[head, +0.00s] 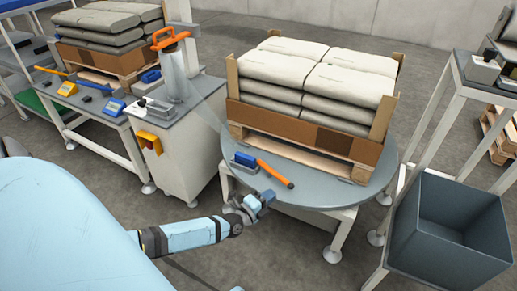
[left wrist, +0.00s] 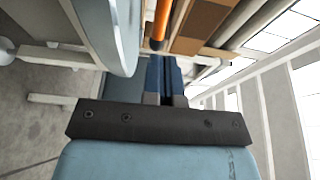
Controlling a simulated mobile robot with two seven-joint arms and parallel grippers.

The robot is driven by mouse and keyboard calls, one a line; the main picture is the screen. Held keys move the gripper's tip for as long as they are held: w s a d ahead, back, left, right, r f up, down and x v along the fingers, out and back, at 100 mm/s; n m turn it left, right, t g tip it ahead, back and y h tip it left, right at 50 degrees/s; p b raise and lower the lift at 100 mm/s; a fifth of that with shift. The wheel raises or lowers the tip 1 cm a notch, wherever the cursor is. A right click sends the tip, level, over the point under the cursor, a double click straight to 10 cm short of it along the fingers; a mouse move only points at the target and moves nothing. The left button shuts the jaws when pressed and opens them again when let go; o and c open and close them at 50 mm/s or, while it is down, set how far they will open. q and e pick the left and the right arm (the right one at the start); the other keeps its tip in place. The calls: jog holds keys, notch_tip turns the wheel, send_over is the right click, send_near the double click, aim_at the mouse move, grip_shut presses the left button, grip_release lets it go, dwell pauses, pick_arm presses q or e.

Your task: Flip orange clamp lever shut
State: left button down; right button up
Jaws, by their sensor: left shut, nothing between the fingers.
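The orange clamp lever (head: 275,174) sticks out to the lower right from a blue clamp block (head: 244,161) on the round grey table (head: 320,196), in front of the pallet stack. Its orange bar also shows at the top of the left wrist view (left wrist: 160,22), just beyond my fingertips. My left gripper (head: 268,197) is at the table's near edge, below the lever in the head view. In the left wrist view its blue fingers (left wrist: 165,68) are together and empty. I cannot tell whether they touch the lever. My right gripper is not in view.
A pallet of stacked grey bags (head: 315,72) with brown corner boards stands behind the lever. A cabinet (head: 178,140) with a film roll and orange handle is at left. A dark grey bin (head: 450,230) and a shelf frame stand at right.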

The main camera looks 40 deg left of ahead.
aim_at(285, 184)
pick_arm(q)
jog(key=w, duration=0.1)
jog(key=w+b, duration=0.1)
jog(key=w, duration=0.1)
jog(key=w+b, duration=0.1)
jog(key=shift+w+d+f, duration=0.15)
jog(key=shift+d, duration=0.1)
jog(key=shift+w, duration=0.5)
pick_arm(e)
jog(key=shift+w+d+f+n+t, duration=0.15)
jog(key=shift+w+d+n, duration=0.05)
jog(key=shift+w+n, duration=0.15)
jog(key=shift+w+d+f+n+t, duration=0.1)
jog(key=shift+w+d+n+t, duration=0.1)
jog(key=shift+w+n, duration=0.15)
